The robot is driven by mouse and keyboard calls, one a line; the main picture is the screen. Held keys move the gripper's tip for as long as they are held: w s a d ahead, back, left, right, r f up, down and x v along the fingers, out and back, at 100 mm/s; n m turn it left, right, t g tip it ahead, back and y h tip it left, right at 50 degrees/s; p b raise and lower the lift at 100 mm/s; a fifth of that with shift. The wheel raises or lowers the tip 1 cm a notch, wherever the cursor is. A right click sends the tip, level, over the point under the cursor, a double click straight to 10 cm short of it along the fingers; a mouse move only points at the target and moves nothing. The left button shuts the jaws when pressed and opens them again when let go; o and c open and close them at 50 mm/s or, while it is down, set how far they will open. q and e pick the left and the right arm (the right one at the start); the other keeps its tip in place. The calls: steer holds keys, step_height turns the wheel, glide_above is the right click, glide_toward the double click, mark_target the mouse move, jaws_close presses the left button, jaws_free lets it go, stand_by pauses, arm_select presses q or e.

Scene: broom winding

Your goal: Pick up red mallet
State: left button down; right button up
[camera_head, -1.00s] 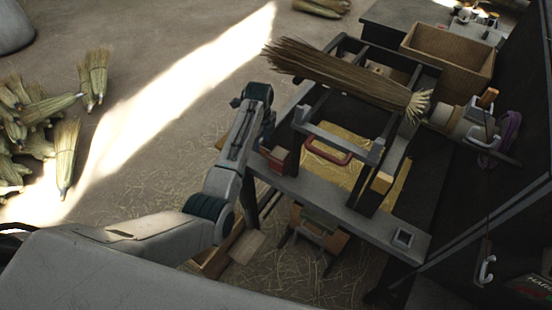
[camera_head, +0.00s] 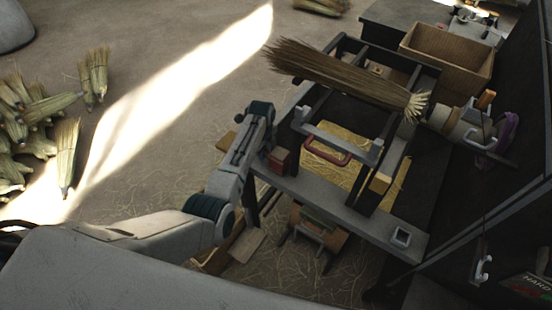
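A dark red block (camera_head: 281,160), which looks like the red mallet's head, sits at the left end of the grey workbench (camera_head: 325,205). A light wooden piece (camera_head: 227,141) shows to the left of my arm; I cannot tell whether it is the mallet's handle. My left gripper (camera_head: 262,142) is lowered just left of the red block. My own wrist hides much of it, so its fingers and any contact cannot be made out. My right gripper is not in view.
A straw broom (camera_head: 345,75) lies across the dark frame on the bench. A red-handled bar (camera_head: 327,152) is right of the block. A cardboard box (camera_head: 450,55) stands at the back right. Broom bundles (camera_head: 65,155) lie on the floor at left, with open floor between.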

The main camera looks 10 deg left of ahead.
arm_select(q)
steer(key=shift+r, duration=0.1)
steer(key=shift+w+r, duration=0.1)
steer(key=shift+r, duration=0.45)
step_height(320, 180, up, 17)
steer(key=s+p, duration=0.1)
steer(key=s, duration=0.1)
steer(key=s+a+p, duration=0.1)
steer(key=s+p, duration=0.1)
steer(key=s+a+p, duration=0.1)
steer(key=s, duration=0.1)
steer(key=shift+s+a+r+p, duration=0.15)
steer(key=shift+a+r+p, duration=0.05)
steer(key=shift+p, duration=0.1)
steer(key=s+a+p, duration=0.3)
steer(key=s, duration=0.7)
steer(key=shift+s+a+f, duration=0.35)
steer(key=shift+s+a, duration=0.05)
